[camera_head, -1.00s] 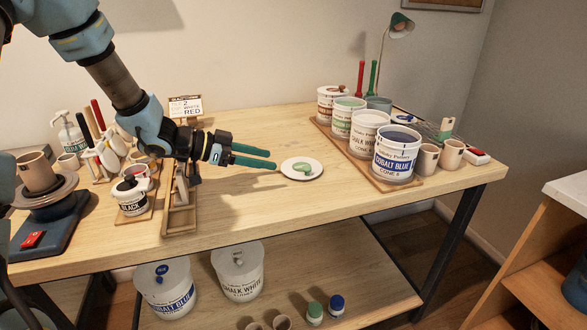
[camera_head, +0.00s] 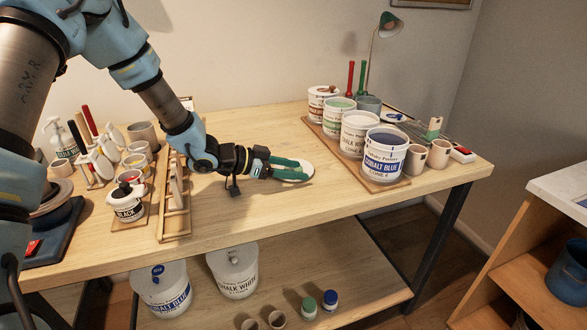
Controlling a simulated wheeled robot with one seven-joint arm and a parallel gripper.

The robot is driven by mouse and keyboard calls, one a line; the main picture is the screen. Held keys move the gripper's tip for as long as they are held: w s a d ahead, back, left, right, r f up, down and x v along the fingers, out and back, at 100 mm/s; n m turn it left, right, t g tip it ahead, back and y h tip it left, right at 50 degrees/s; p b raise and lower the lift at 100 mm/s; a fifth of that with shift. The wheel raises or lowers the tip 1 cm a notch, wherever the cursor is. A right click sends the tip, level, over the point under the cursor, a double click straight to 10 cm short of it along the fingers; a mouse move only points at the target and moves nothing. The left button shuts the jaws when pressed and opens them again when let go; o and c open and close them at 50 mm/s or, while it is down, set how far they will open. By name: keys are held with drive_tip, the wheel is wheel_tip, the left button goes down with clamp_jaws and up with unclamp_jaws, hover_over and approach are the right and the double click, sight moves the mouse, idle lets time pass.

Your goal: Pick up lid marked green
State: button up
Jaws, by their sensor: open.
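The lid marked green, a white disc (camera_head: 310,169), lies flat on the wooden table. In the earlier view its green mark shows in the middle. My gripper (camera_head: 302,170) is low over the lid, with its two green fingers apart. The fingers hide the left and middle of the lid and its green mark. I cannot tell whether the fingers touch the lid or sit just above it.
A row of glaze buckets, including a cobalt blue one (camera_head: 384,158), stands on a wooden board to the right. The tabletop in front of the lid is clear.

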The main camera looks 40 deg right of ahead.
drive_tip(key=shift+c, duration=0.3)
clamp_jaws()
idle(0.3)
